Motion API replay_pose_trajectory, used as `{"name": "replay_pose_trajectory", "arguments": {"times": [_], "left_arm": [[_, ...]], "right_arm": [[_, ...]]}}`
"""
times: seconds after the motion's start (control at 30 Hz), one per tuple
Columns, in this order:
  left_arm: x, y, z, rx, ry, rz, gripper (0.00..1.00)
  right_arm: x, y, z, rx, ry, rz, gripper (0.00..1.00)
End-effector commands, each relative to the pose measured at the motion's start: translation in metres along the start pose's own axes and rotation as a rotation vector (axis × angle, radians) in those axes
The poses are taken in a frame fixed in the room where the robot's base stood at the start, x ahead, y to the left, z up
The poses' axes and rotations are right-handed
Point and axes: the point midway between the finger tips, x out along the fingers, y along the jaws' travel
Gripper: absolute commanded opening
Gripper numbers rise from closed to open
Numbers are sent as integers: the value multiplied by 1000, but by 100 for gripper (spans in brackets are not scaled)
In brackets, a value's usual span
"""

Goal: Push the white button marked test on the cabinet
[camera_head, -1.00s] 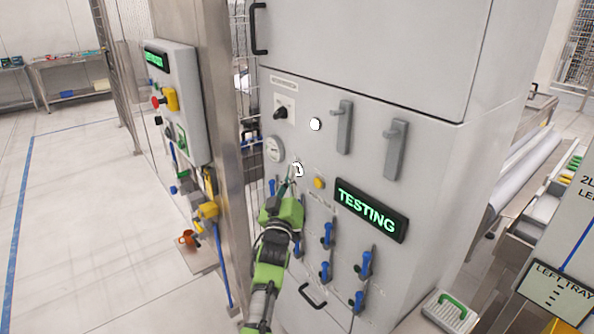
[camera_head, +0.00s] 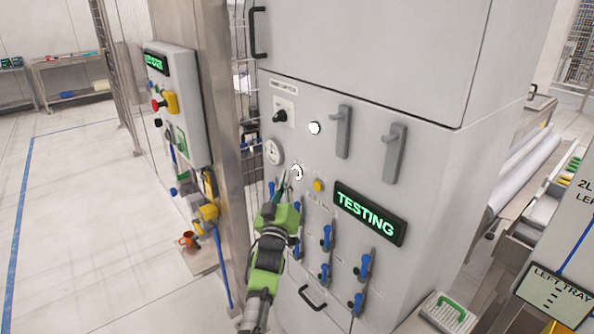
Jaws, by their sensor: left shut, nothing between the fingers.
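The grey cabinet (camera_head: 440,105) fills the middle of the view. A white button (camera_head: 297,172) with a dark outline sits on its front, left of a yellow button (camera_head: 319,186). Another round white part (camera_head: 314,128) is higher up; I cannot read a test mark on either one. A display (camera_head: 370,214) reads TESTING in green. My left gripper (camera_head: 285,181) is shut and empty, its tips just left of and below the lower white button. I cannot tell whether they touch the panel. My right gripper is out of view.
Blue-handled valves (camera_head: 326,238) and a black handle (camera_head: 312,297) are close to my left arm. A gauge (camera_head: 274,151), a dark knob (camera_head: 281,116) and two grey door handles (camera_head: 393,152) are above. A steel post (camera_head: 221,130) stands to the left.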

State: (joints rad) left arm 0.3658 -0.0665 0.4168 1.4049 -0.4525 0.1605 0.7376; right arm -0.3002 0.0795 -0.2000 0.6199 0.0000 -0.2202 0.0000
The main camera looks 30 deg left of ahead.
Motion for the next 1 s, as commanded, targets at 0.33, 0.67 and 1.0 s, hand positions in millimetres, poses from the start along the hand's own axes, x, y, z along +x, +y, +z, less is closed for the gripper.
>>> {"name": "replay_pose_trajectory", "arguments": {"times": [0.33,0.67,1.0], "left_arm": [[-25,-18,-21,3,-2,-1,0],[-36,-26,-27,1,0,0,0],[-35,-26,-26,1,0,0,0]], "right_arm": [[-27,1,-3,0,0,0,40],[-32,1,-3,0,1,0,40],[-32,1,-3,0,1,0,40]]}}
